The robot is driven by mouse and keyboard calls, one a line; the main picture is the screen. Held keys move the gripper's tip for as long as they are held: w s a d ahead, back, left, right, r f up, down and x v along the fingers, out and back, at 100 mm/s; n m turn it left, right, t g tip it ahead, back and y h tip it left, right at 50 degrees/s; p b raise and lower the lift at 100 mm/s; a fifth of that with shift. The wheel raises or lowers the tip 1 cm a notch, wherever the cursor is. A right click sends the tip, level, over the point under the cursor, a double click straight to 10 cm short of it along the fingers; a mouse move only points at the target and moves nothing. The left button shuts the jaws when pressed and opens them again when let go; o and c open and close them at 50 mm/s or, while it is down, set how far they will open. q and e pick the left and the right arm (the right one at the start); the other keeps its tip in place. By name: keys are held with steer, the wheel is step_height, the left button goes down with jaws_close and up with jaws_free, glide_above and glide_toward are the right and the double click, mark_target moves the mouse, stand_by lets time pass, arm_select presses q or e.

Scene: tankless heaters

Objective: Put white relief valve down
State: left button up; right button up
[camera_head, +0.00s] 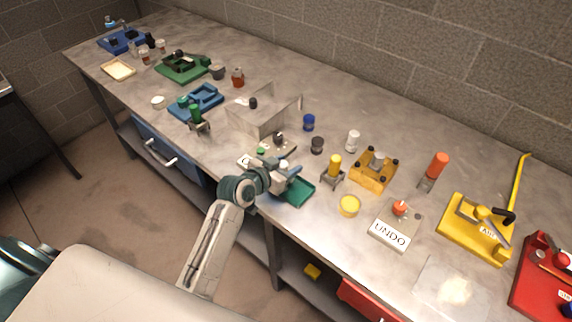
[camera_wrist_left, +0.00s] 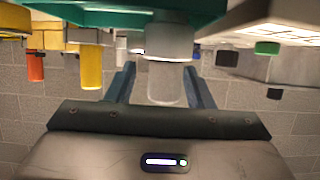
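The white relief valve (camera_wrist_left: 165,85), a pale cylinder with a wider grey part, stands between the fingers of my left gripper (camera_wrist_left: 160,80) in the left wrist view. That view is upside down. A gap shows between the valve and one finger, and the other finger is close to it, so the gripper looks open around it. The valve's grey end meets the green tray (camera_wrist_left: 125,18); exact contact is hard to tell. In the head view my left gripper (camera_head: 284,171) is just over the green tray (camera_head: 298,193) at the bench's front edge and hides the valve. My right gripper is out of view.
A clear-walled bin (camera_head: 262,118) stands behind left. A yellow cylinder in a stand (camera_head: 333,168), a yellow cup (camera_head: 349,206), a yellow fixture (camera_head: 374,172) and a white cylinder (camera_head: 352,140) are to the right. An UNDO plate (camera_head: 390,234) lies further right.

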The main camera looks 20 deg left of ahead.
arm_select(q)
steer(key=shift+a+f, duration=0.1)
steer(key=b+v, duration=0.2)
steer(key=v, duration=0.9)
steer(key=shift+s+r+b, duration=0.3)
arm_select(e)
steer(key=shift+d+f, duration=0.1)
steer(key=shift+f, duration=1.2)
arm_select(q)
steer(key=shift+a, duration=0.15)
